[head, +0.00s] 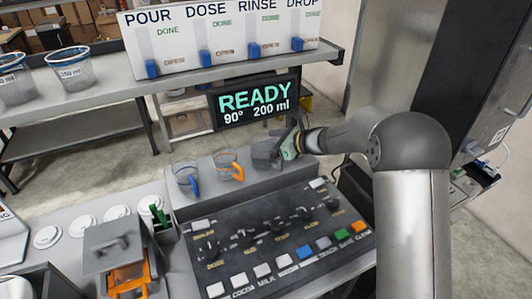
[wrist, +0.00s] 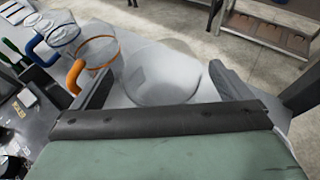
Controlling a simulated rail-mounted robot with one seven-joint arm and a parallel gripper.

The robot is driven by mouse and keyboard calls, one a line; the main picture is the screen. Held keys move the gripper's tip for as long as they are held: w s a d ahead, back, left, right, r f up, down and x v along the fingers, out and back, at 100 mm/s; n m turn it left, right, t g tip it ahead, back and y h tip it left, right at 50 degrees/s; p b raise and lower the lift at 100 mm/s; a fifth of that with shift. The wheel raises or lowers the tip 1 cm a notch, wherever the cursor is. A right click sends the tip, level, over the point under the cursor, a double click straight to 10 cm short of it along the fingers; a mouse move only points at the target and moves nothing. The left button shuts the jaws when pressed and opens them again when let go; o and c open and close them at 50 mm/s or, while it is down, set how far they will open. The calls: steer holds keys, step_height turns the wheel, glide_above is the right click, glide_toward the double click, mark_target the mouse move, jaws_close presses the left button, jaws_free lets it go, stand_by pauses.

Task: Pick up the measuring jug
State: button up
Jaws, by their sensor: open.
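A clear, greyish jug (wrist: 160,72) stands between the fingers of my open gripper (wrist: 166,88) in the wrist view; no handle on it shows. In the head view this jug (head: 263,153) stands at the right of a row on the grey ledge, partly hidden by my gripper (head: 286,148). Left of it is a clear jug with an orange handle (head: 230,170), then one with a blue handle (head: 187,180). Both also show at upper left in the wrist view. I cannot tell whether the fingers touch the clear jug.
A control panel (head: 285,235) with knobs and coloured buttons lies in front of the ledge. A READY display (head: 255,101) stands behind it. Two clear containers (head: 70,68) stand on the back shelf. A grey box with an orange part (head: 113,250) is at lower left.

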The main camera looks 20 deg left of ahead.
steer(key=shift+w+a+f, duration=0.1)
steer(key=shift+a+f, duration=0.05)
steer(key=shift+a, duration=0.15)
steer(key=c, duration=1.1)
